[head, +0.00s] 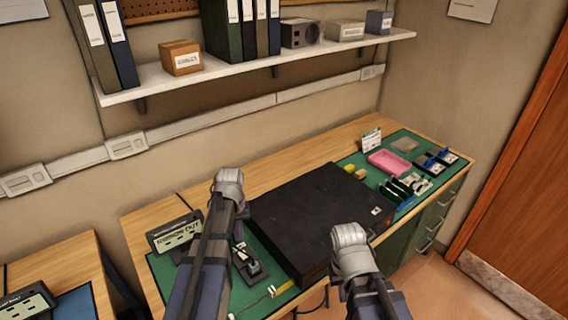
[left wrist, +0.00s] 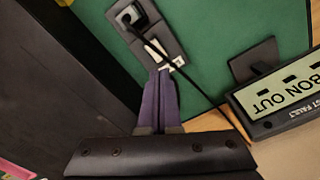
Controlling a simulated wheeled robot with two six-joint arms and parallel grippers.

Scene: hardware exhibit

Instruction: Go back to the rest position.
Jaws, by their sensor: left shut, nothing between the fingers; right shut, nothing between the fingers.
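My left gripper (head: 239,228) hangs below the grey wrist joint at the left part of the bench, partly hidden by my forearm. In the left wrist view its purple fingers (left wrist: 160,98) are shut together with nothing between them. Their tips point at a small black device with a lever (head: 250,262), which also shows in the left wrist view (left wrist: 150,32); I cannot tell whether they touch it. My right gripper (head: 383,290) is low in the head view, in front of the bench's near edge, mostly hidden by its own arm. It is shut and empty.
A big black case (head: 315,215) lies mid-bench between and beyond my arms. A sign box (head: 175,236) stands left of my left arm. A pink tray (head: 389,163), circuit boards (head: 405,188) and blue parts lie at the right. A shelf (head: 260,62) runs above.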

